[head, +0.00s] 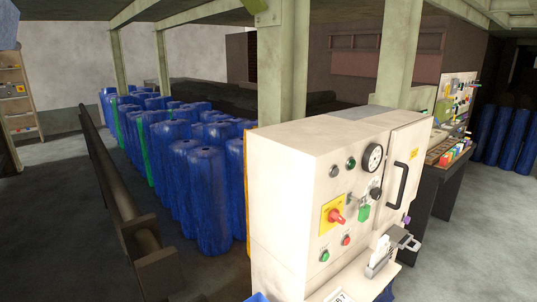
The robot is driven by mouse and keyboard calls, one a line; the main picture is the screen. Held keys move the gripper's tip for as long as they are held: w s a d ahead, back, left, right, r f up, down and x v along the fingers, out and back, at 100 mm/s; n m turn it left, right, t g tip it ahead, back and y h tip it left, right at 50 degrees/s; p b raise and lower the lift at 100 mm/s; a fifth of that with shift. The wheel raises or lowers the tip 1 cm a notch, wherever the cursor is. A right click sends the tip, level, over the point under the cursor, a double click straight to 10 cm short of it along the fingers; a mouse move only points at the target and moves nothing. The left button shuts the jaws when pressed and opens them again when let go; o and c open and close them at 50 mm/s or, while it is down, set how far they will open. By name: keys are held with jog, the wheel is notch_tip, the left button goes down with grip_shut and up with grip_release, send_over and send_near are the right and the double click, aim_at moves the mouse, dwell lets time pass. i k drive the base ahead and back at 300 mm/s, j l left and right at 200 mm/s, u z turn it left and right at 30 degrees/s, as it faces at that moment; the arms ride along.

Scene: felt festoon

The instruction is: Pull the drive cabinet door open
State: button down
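The drive cabinet (285,200) is a tall cream box at the middle right of the head view. Its door (414,140) is the narrow panel at the right of the front, with a yellow label near the top. The door looks shut, flush with the front. A black bow handle (399,184) stands upright on it. A pale grey, jaw-like piece (405,242) shows low in front of the cabinet, below the handle and apart from it. It looks like my gripper, but its fingers are too small to tell open from shut.
Beside the door are a round gauge (372,158), a red switch on a yellow plate (334,216) and several buttons. A cluttered bench (448,160) stands behind right. The floor at right (480,240) is clear.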

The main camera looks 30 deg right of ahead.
aim_at(408, 144)
jog(key=z, duration=2)
jog(key=i+l+u, duration=0.15)
jog(key=u, duration=0.25)
jog(key=i+l+u, duration=0.3)
jog(key=u, duration=0.15)
jog(key=i+l+u, duration=0.2)
jog(key=u, duration=0.2)
jog(key=i+l+u, duration=0.1)
jog(key=l+u, duration=0.35)
jog(key=i+l+u, duration=0.1)
jog(key=l+u, duration=0.3)
